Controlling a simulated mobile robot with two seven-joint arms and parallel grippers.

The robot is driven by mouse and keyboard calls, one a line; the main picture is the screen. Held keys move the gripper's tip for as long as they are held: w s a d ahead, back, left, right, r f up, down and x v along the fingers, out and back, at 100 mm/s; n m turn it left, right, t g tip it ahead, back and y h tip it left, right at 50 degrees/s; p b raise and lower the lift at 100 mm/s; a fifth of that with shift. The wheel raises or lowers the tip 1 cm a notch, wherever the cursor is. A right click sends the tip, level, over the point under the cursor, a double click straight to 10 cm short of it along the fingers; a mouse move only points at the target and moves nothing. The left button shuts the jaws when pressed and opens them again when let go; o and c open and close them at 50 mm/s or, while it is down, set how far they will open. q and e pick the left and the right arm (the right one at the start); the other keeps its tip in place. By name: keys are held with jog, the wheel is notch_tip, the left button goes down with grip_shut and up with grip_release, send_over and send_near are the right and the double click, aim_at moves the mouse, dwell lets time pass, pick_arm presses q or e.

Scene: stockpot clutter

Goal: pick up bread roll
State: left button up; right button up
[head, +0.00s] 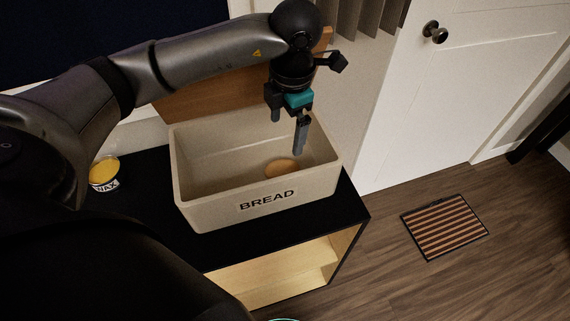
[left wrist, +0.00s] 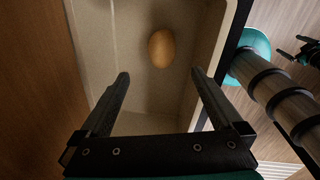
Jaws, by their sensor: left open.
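The bread roll (head: 280,168) is a small tan-brown oval lying on the floor of a beige box marked BREAD (head: 232,208). It also shows in the left wrist view as a brown oval (left wrist: 161,48), beyond the fingertips and roughly between their lines. My left gripper (head: 288,134) is open and empty, pointing down over the box, above and apart from the roll. In the left wrist view its two fingers (left wrist: 160,75) are spread wide with nothing between them. My right gripper is not clearly seen in the head view.
The box walls (head: 175,165) rise around the roll. A wooden board (head: 205,100) leans behind the box. A yellow-topped jar marked WAX (head: 104,173) stands left on the black tabletop (head: 150,215). A white door (head: 470,80) and striped mat (head: 445,225) are to the right.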

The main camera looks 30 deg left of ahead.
aim_at(282, 165)
pick_arm(q)
jog(key=f, duration=0.6)
jog(key=f+b, duration=0.1)
jog(key=f, duration=0.1)
jog(key=shift+w+a+f, duration=0.1)
jog(key=shift+a+f, duration=0.25)
jog(key=shift+f, duration=0.05)
jog(key=shift+a+f+b, duration=0.15)
jog(key=shift+f+b, duration=0.1)
jog(key=shift+f, duration=1.1)
jog(key=shift+a+f+b, duration=0.15)
jog(key=shift+f+b, duration=0.05)
jog(key=shift+f, duration=1.15)
jog(key=shift+c, duration=0.2)
jog(key=shift+r, duration=0.1)
jog(key=c, duration=1.3)
